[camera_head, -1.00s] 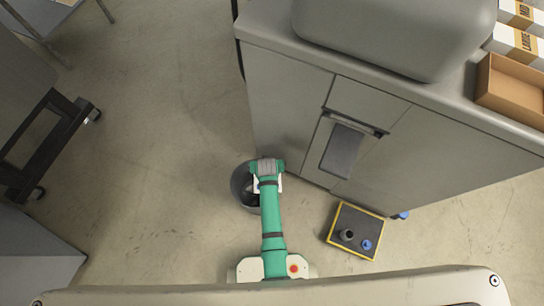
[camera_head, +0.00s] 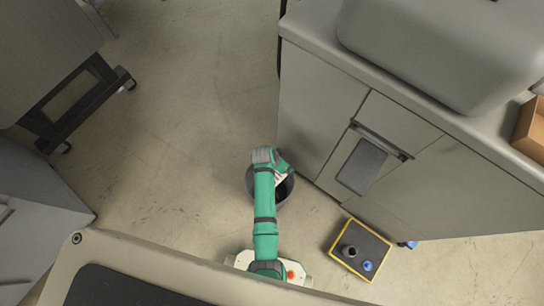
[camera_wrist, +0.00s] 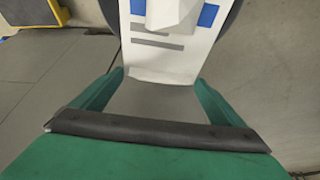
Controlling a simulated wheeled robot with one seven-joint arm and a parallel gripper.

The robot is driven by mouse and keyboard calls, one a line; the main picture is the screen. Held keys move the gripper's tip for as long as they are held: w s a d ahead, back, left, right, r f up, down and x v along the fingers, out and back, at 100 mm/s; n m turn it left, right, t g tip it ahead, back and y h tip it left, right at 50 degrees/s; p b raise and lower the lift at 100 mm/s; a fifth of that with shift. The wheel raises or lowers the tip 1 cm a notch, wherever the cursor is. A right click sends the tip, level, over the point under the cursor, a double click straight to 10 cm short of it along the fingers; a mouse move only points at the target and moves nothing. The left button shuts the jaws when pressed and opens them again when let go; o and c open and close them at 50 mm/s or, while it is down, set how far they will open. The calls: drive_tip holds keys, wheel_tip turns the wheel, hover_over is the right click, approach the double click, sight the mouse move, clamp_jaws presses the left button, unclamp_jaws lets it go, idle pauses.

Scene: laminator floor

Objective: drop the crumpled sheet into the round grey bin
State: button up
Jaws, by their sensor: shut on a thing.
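My gripper (camera_head: 281,179) is over the round grey bin (camera_head: 291,196) in the head view, at the end of my green arm. The arm covers the left part of the bin. In the wrist view my gripper is shut on the crumpled sheet (camera_wrist: 156,61), which is white with blue patches and grey bars. The sheet's far end runs out of the top of that picture, and the fingertips are not clearly seen. A dark curved edge of the bin (camera_wrist: 235,14) shows behind the sheet. How far the sheet is above the rim, I cannot tell.
A grey cabinet (camera_head: 320,110) stands right beside the bin. A dark yellow-edged platform (camera_head: 360,250) with small items lies on the floor to the right. A black wheeled frame (camera_head: 85,105) stands at the left. The floor between is clear.

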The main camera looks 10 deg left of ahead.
drive_tip(key=shift+f, duration=2.9)
drive_tip(key=o, duration=0.7)
drive_tip(key=v, duration=1)
drive_tip(key=shift+s+r, duration=0.2)
drive_tip(key=shift+r, duration=0.15)
